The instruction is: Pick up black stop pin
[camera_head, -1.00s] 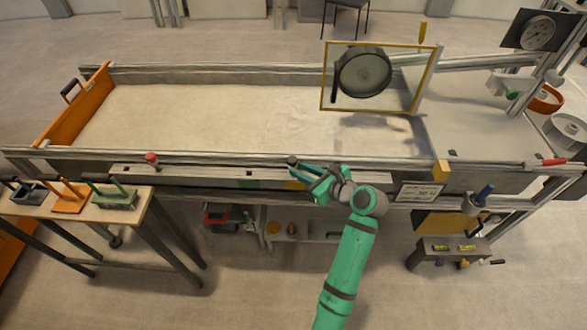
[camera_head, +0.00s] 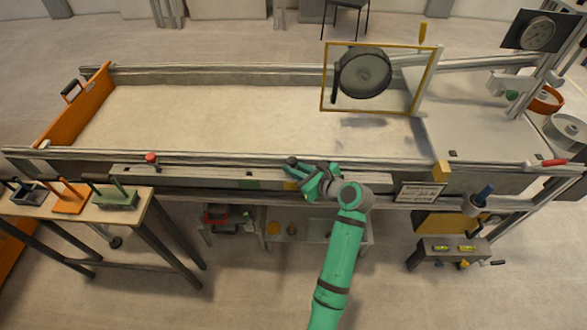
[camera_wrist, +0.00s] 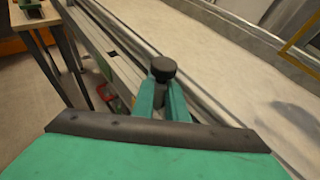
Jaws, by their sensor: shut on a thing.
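The black stop pin (camera_wrist: 162,69) shows in the wrist view as a round black knob on a shorter stem. My gripper (camera_wrist: 161,97) has its two green fingers shut on the stem, one on each side, just below the knob. In the head view my gripper (camera_head: 298,169) is at the front rail of the sandbed, and the pin's dark head (camera_head: 291,161) shows at its tips. The fingers hide the pin's lower part, so I cannot tell whether it is seated in the rail or clear of it.
The long sandbed (camera_head: 220,110) lies behind the rail. A red knob (camera_head: 151,158) stands on the rail to the left. A yellow-framed pane (camera_head: 322,82) stands over the bed. A side table (camera_head: 140,203) with small tools is at left. A yellow block (camera_head: 441,170) is at right.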

